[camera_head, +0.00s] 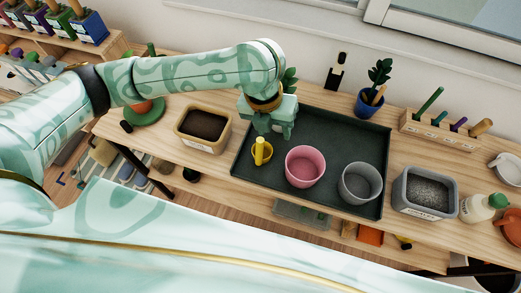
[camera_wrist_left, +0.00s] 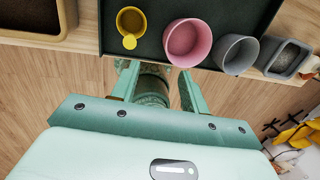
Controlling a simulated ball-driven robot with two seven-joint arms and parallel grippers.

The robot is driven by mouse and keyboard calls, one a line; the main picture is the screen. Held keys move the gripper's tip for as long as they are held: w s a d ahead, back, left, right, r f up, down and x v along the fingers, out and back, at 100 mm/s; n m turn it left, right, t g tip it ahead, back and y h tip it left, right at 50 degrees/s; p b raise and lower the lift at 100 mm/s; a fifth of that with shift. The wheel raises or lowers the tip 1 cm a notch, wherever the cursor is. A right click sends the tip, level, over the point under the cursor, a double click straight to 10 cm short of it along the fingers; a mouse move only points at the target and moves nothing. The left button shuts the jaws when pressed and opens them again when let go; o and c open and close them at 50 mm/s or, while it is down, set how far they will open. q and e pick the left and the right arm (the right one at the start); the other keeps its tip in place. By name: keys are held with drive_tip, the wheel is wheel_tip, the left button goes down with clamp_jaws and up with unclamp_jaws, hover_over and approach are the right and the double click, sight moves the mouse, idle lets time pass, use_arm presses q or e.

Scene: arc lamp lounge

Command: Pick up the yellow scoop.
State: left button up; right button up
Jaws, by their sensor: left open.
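The yellow scoop (camera_head: 262,154) sits near the left end of the dark tray (camera_head: 318,125), with its handle sticking up. It also shows in the left wrist view (camera_wrist_left: 131,21), beyond the fingertips and nearer the left finger. My left gripper (camera_head: 272,128) is open and empty, above the tray and just behind the scoop in the head view. In the left wrist view my left gripper (camera_wrist_left: 157,78) has its two fingers apart with nothing between them. My right gripper is not in view.
A pink pot (camera_head: 305,166) stands right of the scoop, with a grey pot (camera_head: 360,183) beyond it. A tan box of soil (camera_head: 203,128) is left of the tray. A grey box of gravel (camera_head: 425,193) and a bottle (camera_head: 478,207) stand at the right.

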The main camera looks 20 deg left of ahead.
use_arm(q)
drive_tip(key=m+y, duration=0.2)
approach(259, 143)
drive_tip(key=shift+g, duration=0.5)
drive_tip(key=f+b, duration=0.1)
drive_tip(key=f, duration=0.2)
drive_tip(key=f+b, duration=0.1)
drive_tip(key=f, duration=0.1)
drive_tip(key=f+b, duration=0.1)
drive_tip(key=f, duration=0.2)
drive_tip(key=shift+w+a+f+b, duration=0.1)
drive_tip(key=shift+w+f+b, duration=0.2)
drive_tip(key=shift+f, duration=0.85)
drive_tip(key=f+b, duration=0.1)
drive_tip(key=f, duration=0.2)
drive_tip(key=f+b, duration=0.1)
drive_tip(key=shift+w+d+f+b, duration=0.2)
drive_tip(key=shift+w+f+b, duration=0.1)
drive_tip(key=shift+f, duration=0.05)
drive_tip(key=shift+r, duration=0.1)
clamp_jaws()
